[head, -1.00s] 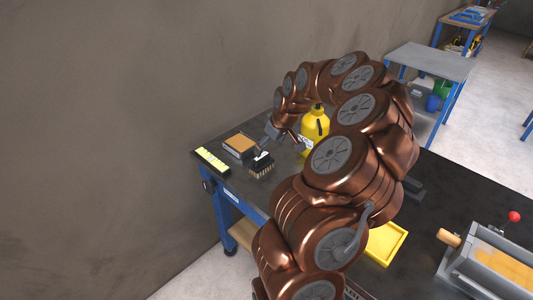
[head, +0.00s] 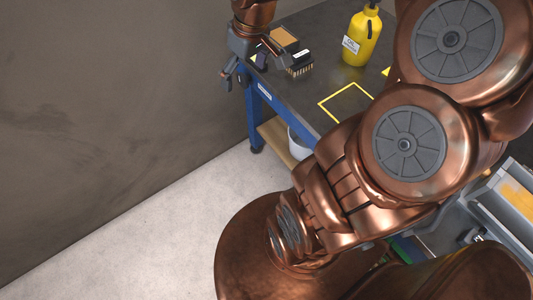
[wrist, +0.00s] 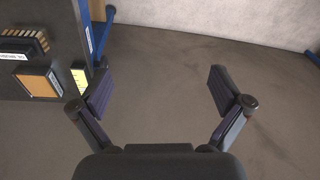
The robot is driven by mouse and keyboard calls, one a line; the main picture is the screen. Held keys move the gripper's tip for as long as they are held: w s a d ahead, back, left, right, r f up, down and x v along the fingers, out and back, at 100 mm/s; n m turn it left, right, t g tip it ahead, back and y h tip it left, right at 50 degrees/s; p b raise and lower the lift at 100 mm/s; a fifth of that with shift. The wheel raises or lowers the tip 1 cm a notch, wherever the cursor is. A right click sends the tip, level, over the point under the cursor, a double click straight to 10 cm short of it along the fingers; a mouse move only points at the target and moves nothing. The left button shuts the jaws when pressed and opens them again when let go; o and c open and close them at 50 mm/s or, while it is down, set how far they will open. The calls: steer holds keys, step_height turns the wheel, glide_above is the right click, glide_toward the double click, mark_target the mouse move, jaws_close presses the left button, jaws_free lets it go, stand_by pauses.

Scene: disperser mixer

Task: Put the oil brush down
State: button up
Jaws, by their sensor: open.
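The oil brush (head: 299,66) is a dark block with pale bristles. It rests on the dark bench top (head: 318,97) near the bench's front left edge. In the wrist view the brush (wrist: 26,39) is at the upper left, partly cut off by the frame. My gripper (head: 250,66) is in the air to the left of the brush, beside the bench edge.
An orange-topped block (head: 284,38) lies next to the brush. A yellow bottle (head: 361,40) stands farther right, behind a bare yellow-outlined square (head: 346,85). A white bucket (head: 299,146) sits under the bench. Open floor (head: 150,235) lies in front.

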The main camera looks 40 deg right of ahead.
steer(key=s+a+g, duration=0.1)
steer(key=s+a, duration=0.1)
steer(key=s, duration=0.4)
steer(key=s+a+f+m+g, duration=0.1)
steer(key=s+a, duration=0.2)
steer(key=s, duration=0.4)
steer(key=s+a+f+m+g+h, duration=0.1)
steer(key=s+a, duration=0.2)
steer(key=s, duration=0.3)
steer(key=shift+s+a, duration=0.25)
